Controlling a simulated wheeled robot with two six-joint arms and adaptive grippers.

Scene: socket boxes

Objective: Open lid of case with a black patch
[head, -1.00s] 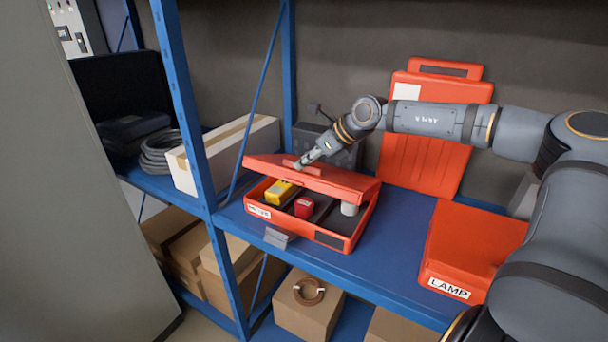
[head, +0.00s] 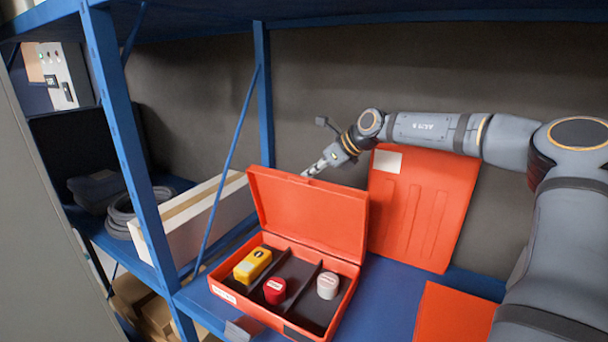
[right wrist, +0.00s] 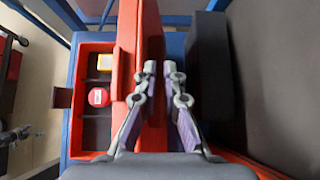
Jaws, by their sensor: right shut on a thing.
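The open orange-red case (head: 345,300) sits on the blue shelf with a dark patch (head: 298,332) on its front wall. Its lid (head: 308,215) stands raised, close to upright. Inside are a yellow block (head: 252,264), a red round piece (head: 274,290) and a light grey round piece (head: 327,285) between black dividers. My right gripper (head: 312,170) is at the lid's top edge, its fingertips partly hidden behind it. In the right wrist view the gripper (right wrist: 160,78) is shut on the lid (right wrist: 150,40). My left gripper is not in view.
Another orange case (head: 420,205) stands upright against the back wall. A further orange case (head: 455,315) lies at the lower right. Bare blue shelf shows between the cases.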

